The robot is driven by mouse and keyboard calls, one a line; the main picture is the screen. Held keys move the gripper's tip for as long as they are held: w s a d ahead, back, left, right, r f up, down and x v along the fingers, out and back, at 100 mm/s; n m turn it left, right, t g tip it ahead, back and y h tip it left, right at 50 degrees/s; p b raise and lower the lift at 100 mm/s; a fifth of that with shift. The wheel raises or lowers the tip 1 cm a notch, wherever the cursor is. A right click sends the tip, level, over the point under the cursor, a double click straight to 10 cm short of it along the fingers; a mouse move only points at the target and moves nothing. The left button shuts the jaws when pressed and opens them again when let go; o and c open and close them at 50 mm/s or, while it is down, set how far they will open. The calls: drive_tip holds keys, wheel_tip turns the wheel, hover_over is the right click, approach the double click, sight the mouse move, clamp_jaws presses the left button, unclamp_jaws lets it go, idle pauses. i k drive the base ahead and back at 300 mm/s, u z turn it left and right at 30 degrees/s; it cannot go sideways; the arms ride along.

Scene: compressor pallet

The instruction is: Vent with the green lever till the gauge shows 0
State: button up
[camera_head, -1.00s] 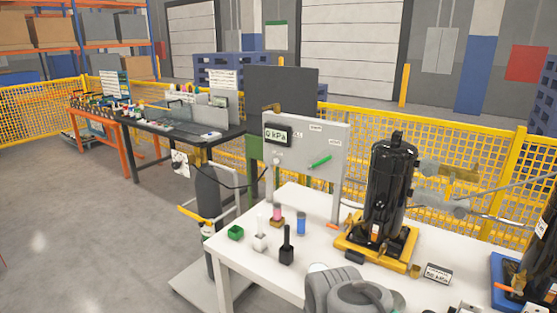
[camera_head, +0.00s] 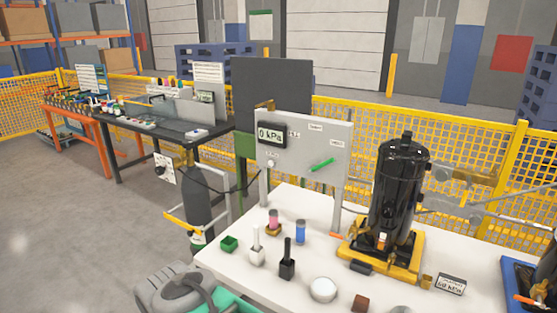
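The green lever (camera_head: 322,165) sits on the grey upright panel (camera_head: 303,140) behind the white table. It slants up to the right. The gauge (camera_head: 271,134) is a dark-framed display at the panel's upper left and reads 0 kPa. The black compressor (camera_head: 398,190) stands upright on a yellow base at the right of the table. A grey part of my arm shows at the bottom left, well apart from the lever. My gripper's fingers cannot be made out.
The white table (camera_head: 222,262) holds a green block (camera_head: 229,243), a black-handled piece (camera_head: 287,262), a blue cylinder (camera_head: 300,232) and a white round thing (camera_head: 323,290). A grey cylinder (camera_head: 196,205) stands left of it. A yellow fence (camera_head: 470,180) runs behind. Open floor lies at the left.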

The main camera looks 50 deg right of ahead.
sight(312, 169)
drive_tip(key=z, duration=0.1)
drive_tip(key=i, duration=0.8)
drive_tip(key=z, duration=0.85)
drive_tip(key=i, duration=0.55)
drive_tip(key=z, duration=0.55)
